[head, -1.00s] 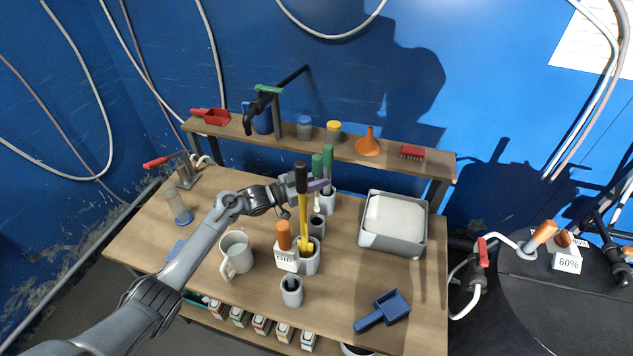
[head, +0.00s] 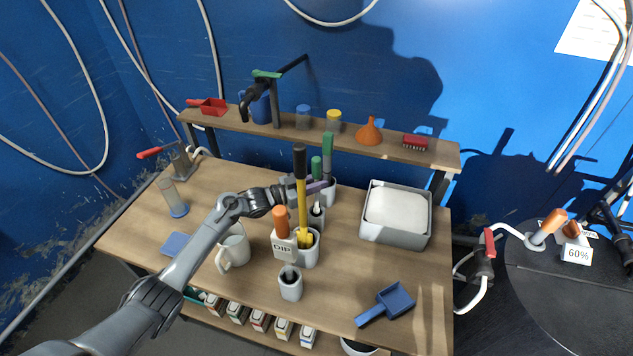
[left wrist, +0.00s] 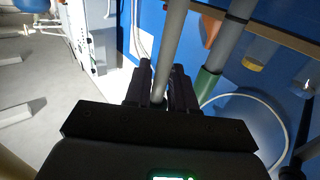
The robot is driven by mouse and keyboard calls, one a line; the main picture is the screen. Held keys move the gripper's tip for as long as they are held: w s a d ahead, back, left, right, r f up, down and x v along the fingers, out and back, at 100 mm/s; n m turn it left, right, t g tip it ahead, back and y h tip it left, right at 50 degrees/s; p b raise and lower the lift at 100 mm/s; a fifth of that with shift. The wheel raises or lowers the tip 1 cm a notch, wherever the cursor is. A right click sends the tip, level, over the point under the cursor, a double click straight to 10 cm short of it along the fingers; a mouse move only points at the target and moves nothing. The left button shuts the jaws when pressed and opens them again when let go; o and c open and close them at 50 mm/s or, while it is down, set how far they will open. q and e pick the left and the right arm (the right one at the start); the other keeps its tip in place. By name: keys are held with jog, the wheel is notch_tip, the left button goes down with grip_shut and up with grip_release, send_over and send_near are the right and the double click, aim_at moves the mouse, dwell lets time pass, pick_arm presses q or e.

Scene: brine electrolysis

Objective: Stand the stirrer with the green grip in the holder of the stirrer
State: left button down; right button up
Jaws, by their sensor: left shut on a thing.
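My left gripper (head: 318,187) is shut on the shaft of a stirrer with a green grip (head: 316,166). The stirrer is upright, and its pale lower end (head: 317,208) is at the mouth of a small grey holder (head: 317,222). How deep it sits inside I cannot tell. In the left wrist view the grey shaft (left wrist: 170,45) runs between the closed fingers (left wrist: 160,88); the grip is hidden there. A second green-gripped tool (head: 328,146) stands behind in another grey holder (head: 330,192). My right gripper is not in view.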

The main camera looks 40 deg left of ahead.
aim_at(317, 196)
pick_arm(q)
jog(key=shift+f+b, duration=2.25)
jog(key=shift+f, duration=0.85)
jog(key=c, duration=0.9)
grip_release()
jog(key=shift+o, duration=0.2)
